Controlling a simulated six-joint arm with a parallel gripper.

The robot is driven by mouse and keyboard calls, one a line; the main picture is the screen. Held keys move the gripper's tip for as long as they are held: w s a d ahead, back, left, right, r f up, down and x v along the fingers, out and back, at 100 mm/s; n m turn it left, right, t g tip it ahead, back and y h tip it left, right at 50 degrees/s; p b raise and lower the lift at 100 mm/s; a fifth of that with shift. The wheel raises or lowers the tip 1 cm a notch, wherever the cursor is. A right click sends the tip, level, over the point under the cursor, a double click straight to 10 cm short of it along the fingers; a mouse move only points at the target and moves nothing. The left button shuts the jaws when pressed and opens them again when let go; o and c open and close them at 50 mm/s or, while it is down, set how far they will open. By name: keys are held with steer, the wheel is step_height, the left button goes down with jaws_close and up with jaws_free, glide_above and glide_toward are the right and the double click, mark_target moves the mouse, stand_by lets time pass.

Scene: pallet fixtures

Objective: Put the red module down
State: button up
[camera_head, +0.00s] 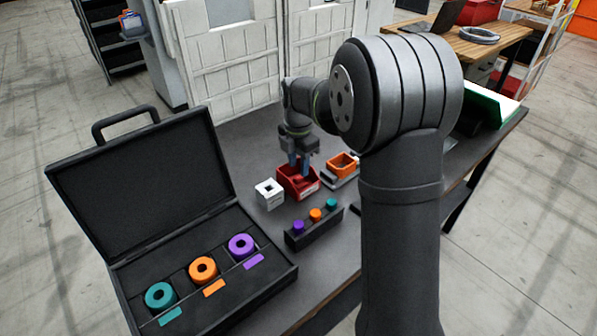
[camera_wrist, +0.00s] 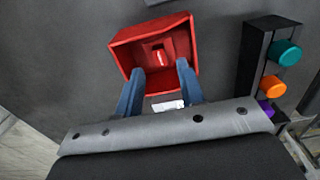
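A red open box (camera_head: 284,184) with a white label stands on the dark table, and it fills the upper middle of the wrist view (camera_wrist: 123,50). A small red piece (camera_wrist: 158,55) lies inside on its floor; I cannot tell which of these is the red module. My gripper (camera_head: 299,170) points down over the box. In the wrist view its two blue fingers (camera_wrist: 160,72) are spread apart at the near side of the box. I see nothing held between them. Whether the fingertips touch the box is unclear.
A white block (camera_head: 269,194) stands left of the box, an orange box (camera_head: 343,164) on a grey base to its right. A black rack (camera_head: 314,231) with purple, orange and teal knobs is in front. An open black case (camera_head: 137,262) with three coloured rings is at left.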

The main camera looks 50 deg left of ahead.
mark_target(298, 177)
step_height(298, 177, up, 8)
steer(key=shift+r, duration=0.25)
steer(key=shift+f, duration=0.1)
step_height(298, 177, down, 12)
steer(key=shift+f, duration=0.2)
step_height(298, 177, up, 3)
steer(key=shift+f, duration=0.1)
steer(key=shift+r, duration=0.5)
steer(key=shift+f, duration=0.1)
